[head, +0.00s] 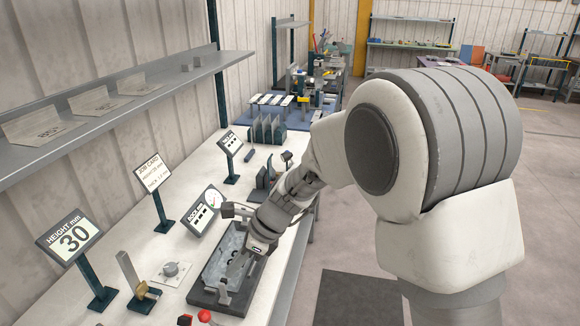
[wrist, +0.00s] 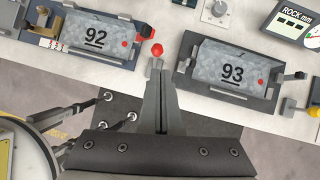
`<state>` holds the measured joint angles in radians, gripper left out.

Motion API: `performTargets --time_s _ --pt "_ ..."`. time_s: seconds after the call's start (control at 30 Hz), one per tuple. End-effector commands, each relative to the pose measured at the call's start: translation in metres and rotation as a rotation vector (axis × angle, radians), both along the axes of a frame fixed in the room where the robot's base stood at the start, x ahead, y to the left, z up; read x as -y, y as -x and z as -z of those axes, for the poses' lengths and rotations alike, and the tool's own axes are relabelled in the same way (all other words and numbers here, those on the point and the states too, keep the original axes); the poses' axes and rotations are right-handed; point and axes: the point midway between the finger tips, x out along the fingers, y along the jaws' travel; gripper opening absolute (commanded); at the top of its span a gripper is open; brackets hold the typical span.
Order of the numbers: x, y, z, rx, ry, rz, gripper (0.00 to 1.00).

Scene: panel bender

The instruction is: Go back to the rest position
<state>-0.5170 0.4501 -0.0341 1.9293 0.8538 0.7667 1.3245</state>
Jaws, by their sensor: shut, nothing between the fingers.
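My gripper (head: 243,262) is low over the bench in the head view, in front of a dark fixture (head: 205,298) and hiding part of it. In the wrist view my gripper (wrist: 157,68) has its fingers together and empty. They point between a grey panel marked 92 (wrist: 98,40) on the left and a grey panel marked 93 (wrist: 228,72) on the right. A red knob (wrist: 156,49) shows just beyond the fingertips. I cannot tell whether the fingers touch anything.
The white bench (head: 75,300) carries a HEIGHT 30 sign (head: 72,237), a job card (head: 160,171), a ROCK display (head: 204,213) and a dial (head: 171,269). A grey shelf (head: 130,95) overhangs the bench's back. Open floor (head: 545,200) lies to the right.

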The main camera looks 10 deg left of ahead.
Motion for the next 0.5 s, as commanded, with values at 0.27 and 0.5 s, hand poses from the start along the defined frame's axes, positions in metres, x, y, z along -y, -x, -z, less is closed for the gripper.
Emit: performTargets --time_s 0.27,0.5 --pt "0.056 0.003 -0.045 0.216 0.021 -0.189 0.0" --pt "0.133 0.025 -0.09 0.491 0.119 -0.468 0.0"
